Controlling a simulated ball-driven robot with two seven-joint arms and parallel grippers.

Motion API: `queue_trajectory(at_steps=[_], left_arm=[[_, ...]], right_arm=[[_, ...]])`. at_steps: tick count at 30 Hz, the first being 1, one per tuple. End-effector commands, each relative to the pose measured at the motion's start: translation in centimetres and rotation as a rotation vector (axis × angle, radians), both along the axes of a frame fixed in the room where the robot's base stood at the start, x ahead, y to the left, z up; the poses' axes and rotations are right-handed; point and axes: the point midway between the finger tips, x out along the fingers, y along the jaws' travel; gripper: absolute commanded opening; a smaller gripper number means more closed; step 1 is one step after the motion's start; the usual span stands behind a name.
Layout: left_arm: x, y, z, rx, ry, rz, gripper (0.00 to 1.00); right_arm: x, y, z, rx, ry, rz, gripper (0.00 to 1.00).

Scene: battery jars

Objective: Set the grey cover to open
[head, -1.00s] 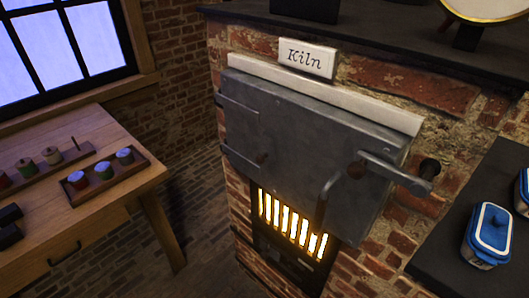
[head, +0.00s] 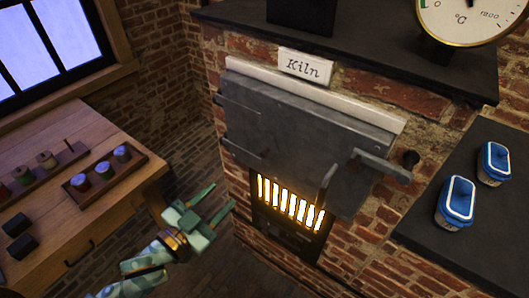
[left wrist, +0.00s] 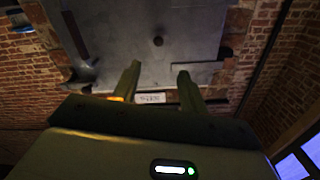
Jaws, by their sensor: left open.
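The grey cover (head: 300,140) is a metal plate on the front of the brick kiln, under the white "Kiln" sign (head: 305,63). It has a lever at its right (head: 383,166) and a bar handle (head: 326,184) at its lower edge. Glowing bars show below it. My left gripper (head: 222,197) is open and empty, left of the kiln front and apart from the cover. In the left wrist view its fingers (left wrist: 156,82) are spread, with the cover (left wrist: 185,28) beyond them, seen upside down. My right gripper is not in view.
A dark counter (head: 478,225) with two blue lidded containers (head: 455,203) is at the right. A dial gauge (head: 470,15) stands on the kiln top. The floor between table and kiln is free.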

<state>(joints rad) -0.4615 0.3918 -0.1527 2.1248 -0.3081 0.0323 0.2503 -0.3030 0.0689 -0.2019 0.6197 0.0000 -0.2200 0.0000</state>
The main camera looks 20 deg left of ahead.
Motion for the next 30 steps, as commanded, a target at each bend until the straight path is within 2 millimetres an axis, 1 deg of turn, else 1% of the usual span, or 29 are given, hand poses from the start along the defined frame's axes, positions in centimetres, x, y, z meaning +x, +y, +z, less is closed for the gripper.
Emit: queue_trajectory(at_steps=[1,5,8,15,18,21,25,30], left_arm=[[0.1,-0.3,0.5,-0.022,-0.011,-0.008,0.43],[1.4,-0.7,0.4,-0.039,-0.005,-0.009,0.43],[3.3,-1.4,0.4,-0.038,-0.006,-0.01,0.43],[9.2,-3.5,0.3,-0.039,-0.004,-0.009,0.43],[11.4,-4.3,0.2,-0.038,-0.004,-0.009,0.43],[13.1,-5.0,0.2,-0.037,-0.002,-0.008,0.43],[14.6,-5.5,0.2,-0.038,-0.002,-0.008,0.43],[15.3,-5.8,0.3,-0.037,0.0,-0.009,0.43]], right_arm=[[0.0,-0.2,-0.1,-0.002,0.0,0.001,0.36],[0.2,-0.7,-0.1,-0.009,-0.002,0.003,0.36],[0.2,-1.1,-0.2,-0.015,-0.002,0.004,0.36],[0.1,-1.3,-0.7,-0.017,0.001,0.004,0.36],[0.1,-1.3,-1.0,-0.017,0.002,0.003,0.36],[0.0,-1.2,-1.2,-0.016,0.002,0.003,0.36],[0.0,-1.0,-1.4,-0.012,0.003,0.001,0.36],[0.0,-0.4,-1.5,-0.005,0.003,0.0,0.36]])
